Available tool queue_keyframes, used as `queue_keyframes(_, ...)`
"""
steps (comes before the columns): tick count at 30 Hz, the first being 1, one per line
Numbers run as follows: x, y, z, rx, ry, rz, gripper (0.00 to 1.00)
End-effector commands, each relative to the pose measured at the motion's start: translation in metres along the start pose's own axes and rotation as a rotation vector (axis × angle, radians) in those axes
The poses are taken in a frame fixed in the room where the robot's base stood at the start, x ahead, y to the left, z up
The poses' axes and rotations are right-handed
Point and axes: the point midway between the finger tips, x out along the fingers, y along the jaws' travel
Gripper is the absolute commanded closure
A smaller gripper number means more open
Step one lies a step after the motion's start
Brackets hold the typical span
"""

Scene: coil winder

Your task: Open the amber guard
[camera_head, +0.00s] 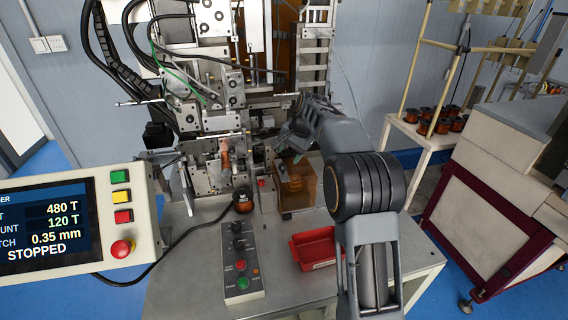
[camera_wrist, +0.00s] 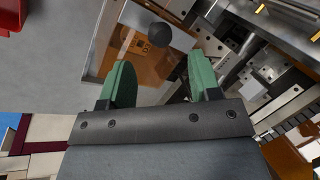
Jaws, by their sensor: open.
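The amber guard (camera_head: 298,188) is a see-through amber box standing on the machine table, right of the winding area. In the wrist view its amber panel (camera_wrist: 135,48) shows, with a pale edge strip, an orange label and a round black knob (camera_wrist: 160,34). My gripper (camera_head: 290,142) is above and behind the guard in the head view, with my arm reaching in from the right. In the wrist view my gripper (camera_wrist: 160,78) has its two green fingers apart with nothing between them. The knob lies beyond the fingertips, apart from them. The guard's hinge cannot be made out.
A red tray (camera_head: 315,248) and a button box (camera_head: 239,262) stand on the table (camera_head: 185,285) in front. A copper spool (camera_head: 243,200) is left of the guard. The winder's metal frame (camera_head: 215,75) rises behind. A control panel (camera_head: 75,225) is at left.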

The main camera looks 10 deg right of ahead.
Motion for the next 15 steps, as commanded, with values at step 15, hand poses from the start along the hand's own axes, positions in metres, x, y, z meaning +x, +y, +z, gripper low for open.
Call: queue_keyframes(15, 0.059, 0.0, 0.0, -0.001, 0.0, 0.001, 0.43)
